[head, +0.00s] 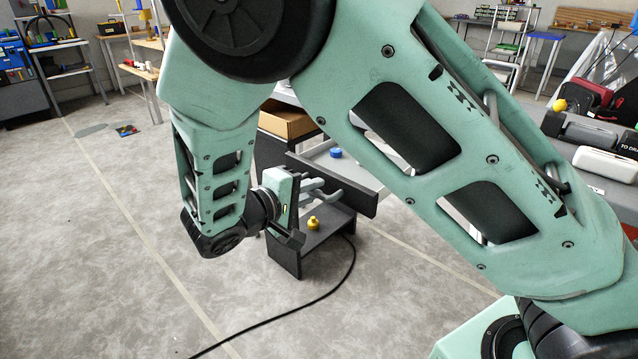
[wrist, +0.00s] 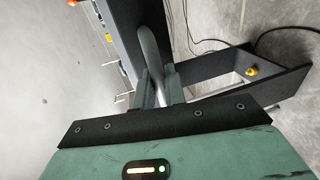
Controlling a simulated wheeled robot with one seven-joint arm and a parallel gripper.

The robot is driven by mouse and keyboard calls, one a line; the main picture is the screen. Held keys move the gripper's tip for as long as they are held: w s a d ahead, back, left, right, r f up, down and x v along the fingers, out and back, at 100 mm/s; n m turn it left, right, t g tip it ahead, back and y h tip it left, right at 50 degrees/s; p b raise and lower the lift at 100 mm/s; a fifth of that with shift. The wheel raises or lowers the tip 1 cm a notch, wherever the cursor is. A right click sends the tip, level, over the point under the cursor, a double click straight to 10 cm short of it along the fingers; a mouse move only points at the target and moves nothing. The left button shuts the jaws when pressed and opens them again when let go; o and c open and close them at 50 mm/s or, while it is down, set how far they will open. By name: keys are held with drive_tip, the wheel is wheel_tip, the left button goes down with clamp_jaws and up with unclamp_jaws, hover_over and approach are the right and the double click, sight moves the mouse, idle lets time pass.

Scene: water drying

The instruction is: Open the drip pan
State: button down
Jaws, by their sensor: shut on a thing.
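The drip pan's long dark front panel (head: 352,192) stands in the middle of the head view, partly behind my arm and gripper. In the wrist view the panel (wrist: 122,25) runs up from the gripper. A smooth grey curved handle (wrist: 150,45) sticks out from it. My gripper (wrist: 157,88) has one finger on each side of this handle and is shut on it. In the head view my gripper (head: 318,188) reaches from the left to the panel. How far the pan is pulled out is hard to tell.
A dark low stand (head: 285,258) with a yellow-capped item (head: 313,224) sits below the panel. A black cable (head: 300,307) crosses the floor. A blue cap (head: 335,153) shows behind the panel. A cardboard box (head: 288,122) is further back.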

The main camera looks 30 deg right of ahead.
drive_tip(key=c, duration=1.8)
unclamp_jaws()
drive_tip(key=shift+a, duration=0.1)
drive_tip(key=p+v, duration=0.2)
drive_tip(key=v, duration=1.5)
drive_tip(key=shift+a, duration=0.15)
